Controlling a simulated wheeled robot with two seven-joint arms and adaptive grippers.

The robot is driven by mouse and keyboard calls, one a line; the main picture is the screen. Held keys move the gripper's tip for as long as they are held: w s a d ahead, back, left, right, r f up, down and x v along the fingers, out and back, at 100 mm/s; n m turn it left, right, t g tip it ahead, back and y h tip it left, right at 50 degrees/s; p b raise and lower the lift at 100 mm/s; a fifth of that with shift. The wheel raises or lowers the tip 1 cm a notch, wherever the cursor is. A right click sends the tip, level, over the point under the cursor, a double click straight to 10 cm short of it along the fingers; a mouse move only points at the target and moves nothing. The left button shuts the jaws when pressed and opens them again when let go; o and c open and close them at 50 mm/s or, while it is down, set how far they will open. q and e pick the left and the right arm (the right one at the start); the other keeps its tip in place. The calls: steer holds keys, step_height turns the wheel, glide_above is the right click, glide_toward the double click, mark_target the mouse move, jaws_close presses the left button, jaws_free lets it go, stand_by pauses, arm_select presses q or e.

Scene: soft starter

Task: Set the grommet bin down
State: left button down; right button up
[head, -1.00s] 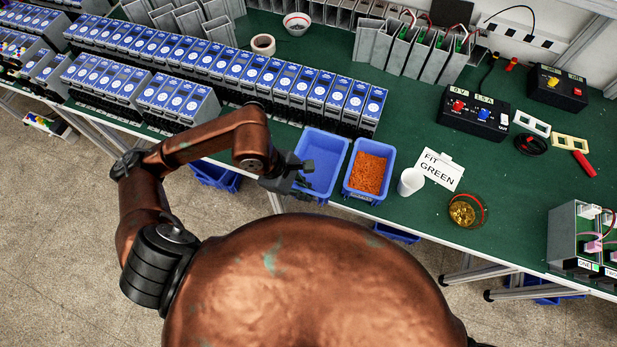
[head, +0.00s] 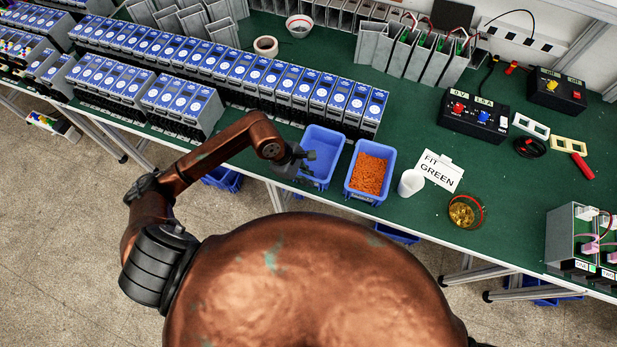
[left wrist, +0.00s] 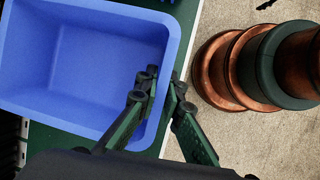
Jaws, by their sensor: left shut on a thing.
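An empty blue bin (head: 324,141) is at the front edge of the green bench, left of a blue bin of orange pieces (head: 369,174). My left gripper (head: 304,162) is at its near left side. In the left wrist view the fingers (left wrist: 160,92) are shut on the wall of the empty bin (left wrist: 75,62). The bin looks about level; its underside is hidden, so I cannot tell whether it touches the bench. My right gripper is not in view.
A row of blue-fronted units (head: 268,82) stands behind the bins. A white cup (head: 411,182), a "FIT GREEN" card (head: 442,170) and a bowl of brass pieces (head: 465,212) lie to the right. The bench's front edge is close to the bins.

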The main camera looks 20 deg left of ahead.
arm_select(q)
steer(key=shift+w, duration=0.1)
steer(key=shift+f, duration=0.15)
steer(key=c, duration=2.1)
jaws_free()
steer(key=b+v, duration=0.1)
steer(key=v, duration=1.1)
steer(key=shift+d, duration=0.1)
